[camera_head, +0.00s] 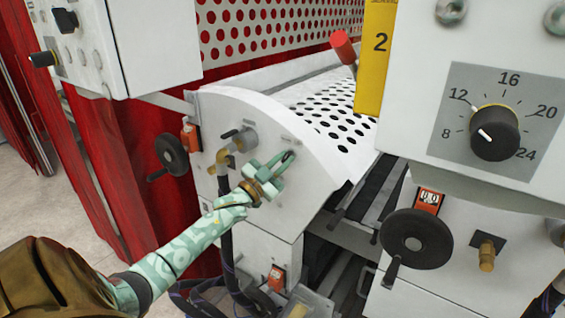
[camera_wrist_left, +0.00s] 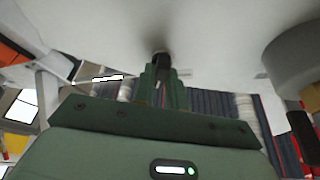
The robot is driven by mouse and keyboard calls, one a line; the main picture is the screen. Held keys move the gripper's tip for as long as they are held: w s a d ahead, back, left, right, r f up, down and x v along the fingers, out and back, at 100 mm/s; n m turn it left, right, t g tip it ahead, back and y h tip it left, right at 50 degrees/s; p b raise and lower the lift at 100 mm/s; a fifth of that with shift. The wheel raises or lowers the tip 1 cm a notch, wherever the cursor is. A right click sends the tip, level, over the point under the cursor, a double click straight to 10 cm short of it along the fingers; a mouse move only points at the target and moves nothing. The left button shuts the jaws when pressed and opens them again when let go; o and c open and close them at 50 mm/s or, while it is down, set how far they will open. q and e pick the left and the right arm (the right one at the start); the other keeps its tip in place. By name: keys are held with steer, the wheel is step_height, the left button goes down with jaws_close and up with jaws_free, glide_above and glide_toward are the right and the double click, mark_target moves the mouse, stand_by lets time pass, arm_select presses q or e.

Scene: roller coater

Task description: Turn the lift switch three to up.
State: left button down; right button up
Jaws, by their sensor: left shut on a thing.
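A small dark switch (camera_head: 289,155), which I take to be lift switch three, is on the white curved side panel (camera_head: 235,110) of the roller coater in the head view. My left gripper (camera_head: 284,161) reaches it from the lower left, with its green fingers shut on it. In the left wrist view the fingers of my left gripper (camera_wrist_left: 163,72) close around the dark switch (camera_wrist_left: 160,57) against the white panel. The fingers hide most of the switch, so I cannot tell which way it points. My right gripper is not in view.
A black handwheel (camera_head: 171,154) and a brass fitting with a hose (camera_head: 224,160) sit left of the gripper. Another handwheel (camera_head: 416,239) is at the right, under a cabinet with a large dial (camera_head: 494,133). A grey control box (camera_head: 150,45) overhangs the upper left.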

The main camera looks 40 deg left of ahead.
arm_select(q)
steer(key=shift+m, duration=0.4)
steer(key=c, duration=1.4)
jaws_free()
steer(key=shift+c, duration=0.2)
steer(key=b+v, duration=0.2)
steer(key=v, duration=1.4)
steer(key=shift+s, duration=0.2)
steer(key=shift+a, duration=0.1)
